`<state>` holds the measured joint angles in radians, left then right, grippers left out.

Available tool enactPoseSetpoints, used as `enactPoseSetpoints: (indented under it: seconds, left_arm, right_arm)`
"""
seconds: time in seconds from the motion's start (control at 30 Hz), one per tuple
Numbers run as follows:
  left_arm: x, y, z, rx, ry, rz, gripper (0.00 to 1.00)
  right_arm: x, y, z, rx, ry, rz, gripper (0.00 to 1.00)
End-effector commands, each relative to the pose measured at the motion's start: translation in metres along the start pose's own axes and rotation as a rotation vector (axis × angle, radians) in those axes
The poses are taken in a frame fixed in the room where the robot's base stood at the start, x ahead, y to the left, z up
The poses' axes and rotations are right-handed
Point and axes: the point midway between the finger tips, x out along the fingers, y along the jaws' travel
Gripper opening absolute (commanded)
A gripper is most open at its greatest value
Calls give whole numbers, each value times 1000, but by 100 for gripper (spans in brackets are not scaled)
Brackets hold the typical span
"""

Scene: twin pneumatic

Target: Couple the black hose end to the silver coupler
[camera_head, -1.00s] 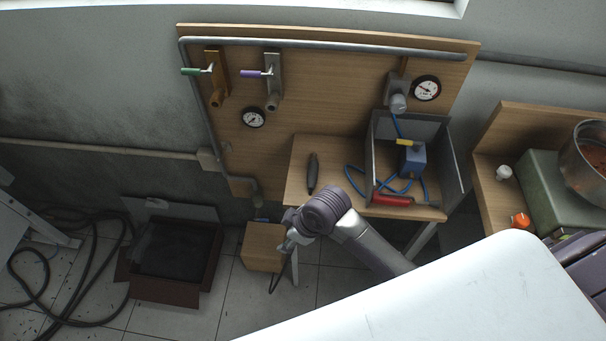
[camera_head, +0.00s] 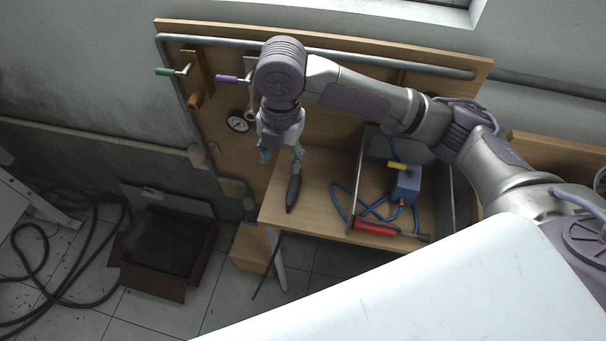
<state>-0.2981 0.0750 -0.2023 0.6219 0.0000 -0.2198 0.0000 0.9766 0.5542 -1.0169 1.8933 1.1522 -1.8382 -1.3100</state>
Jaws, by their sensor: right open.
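The silver coupler (camera_head: 250,116) is on the wooden wall panel under the purple-handled valve. My right arm partly covers it. My right gripper (camera_head: 281,156) is open, pointing down in front of the panel near the left side of the bench. A dark tapered piece (camera_head: 293,192) lies on the bench just below its right finger; I cannot tell if they touch. A thin dark strand (camera_head: 266,268) hangs at the bench's left front edge. I cannot tell which of these is the black hose end. My left gripper is not in view.
A brass coupler (camera_head: 195,100) sits left under the green-handled valve. The bench (camera_head: 322,165) holds a partitioned bay with a blue box (camera_head: 405,187), blue hose and a red-handled tool (camera_head: 377,229). A dark open box (camera_head: 168,250) and loose black hose lie on the floor.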

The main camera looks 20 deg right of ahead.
Motion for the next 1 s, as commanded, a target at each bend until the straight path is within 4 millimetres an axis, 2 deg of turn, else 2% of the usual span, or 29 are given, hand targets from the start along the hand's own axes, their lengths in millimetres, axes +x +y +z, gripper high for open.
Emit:
enactPoseSetpoints:
  seconds: [0.1,0.23,0.43,0.6,0.87,1.0]
  left_arm:
    - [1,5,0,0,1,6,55]
    - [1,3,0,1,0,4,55]
    - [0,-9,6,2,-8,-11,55]
    - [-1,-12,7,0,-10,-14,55]
    - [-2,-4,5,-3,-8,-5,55]
    - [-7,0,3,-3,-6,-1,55]
  right_arm:
    - [-16,-8,10,-84,-21,-49,55]
    - [-13,-12,12,-112,-22,-68,55]
    - [25,-15,13,-110,-19,-69,55]
    - [54,-16,14,-110,-20,-67,55]
    - [73,-18,15,-109,-21,-65,55]
    - [93,-23,19,-108,-21,-66,55]
